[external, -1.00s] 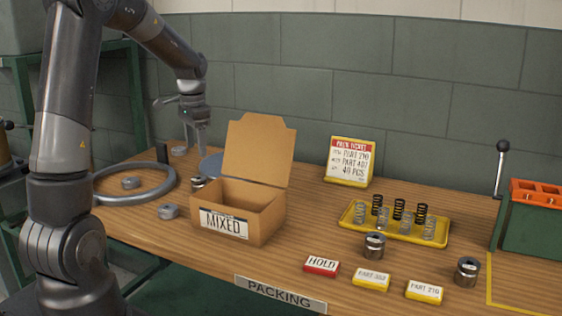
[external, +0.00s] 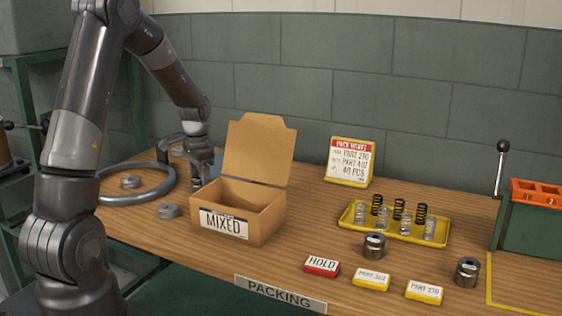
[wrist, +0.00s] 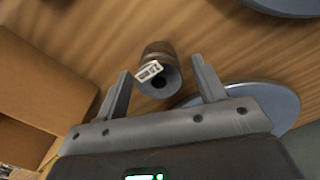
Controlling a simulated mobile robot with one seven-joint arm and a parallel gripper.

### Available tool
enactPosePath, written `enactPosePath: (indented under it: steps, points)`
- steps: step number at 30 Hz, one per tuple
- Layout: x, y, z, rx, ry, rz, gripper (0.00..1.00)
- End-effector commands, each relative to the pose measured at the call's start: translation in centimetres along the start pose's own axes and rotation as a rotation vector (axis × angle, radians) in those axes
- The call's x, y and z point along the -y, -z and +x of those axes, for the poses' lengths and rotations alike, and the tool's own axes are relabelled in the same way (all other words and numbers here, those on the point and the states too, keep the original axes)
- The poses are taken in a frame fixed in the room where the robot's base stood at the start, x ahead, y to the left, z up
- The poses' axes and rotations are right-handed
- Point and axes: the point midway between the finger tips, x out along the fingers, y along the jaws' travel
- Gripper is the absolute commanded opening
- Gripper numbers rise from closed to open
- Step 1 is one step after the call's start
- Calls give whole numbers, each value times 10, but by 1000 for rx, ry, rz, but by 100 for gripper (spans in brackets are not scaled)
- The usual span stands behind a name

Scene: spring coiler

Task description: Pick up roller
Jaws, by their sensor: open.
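A metal roller (wrist: 158,60), a short cylinder with a dark hole in its end and a small white label, lies between the fingers of my gripper (wrist: 161,72) in the wrist view. The fingers are open, one on each side, with visible gaps to the roller. In the external view my gripper (external: 204,178) points down just left of and behind the cardboard box, and the roller there is hidden by the gripper and box. Two similar metal rollers stand on the bench, one in front of the yellow tray (external: 374,246) and one farther right (external: 467,271).
The open cardboard box (external: 240,225) marked MIXED is close beside my gripper; its wall (wrist: 45,80) fills the wrist view's left. A grey-blue disc (wrist: 275,103) lies near the right finger. A large ring (external: 105,192) is left. The yellow tray (external: 395,234) holds springs.

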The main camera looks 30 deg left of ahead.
Motion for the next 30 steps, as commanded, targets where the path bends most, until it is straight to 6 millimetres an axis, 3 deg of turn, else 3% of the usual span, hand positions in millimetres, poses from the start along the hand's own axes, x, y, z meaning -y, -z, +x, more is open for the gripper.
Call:
enactPosePath:
  steps: [6,27,30]
  points:
    - [0,0,1,-1,0,0,63]
    - [0,0,0,0,0,0,6]
    - [0,0,0,-1,1,0,3]
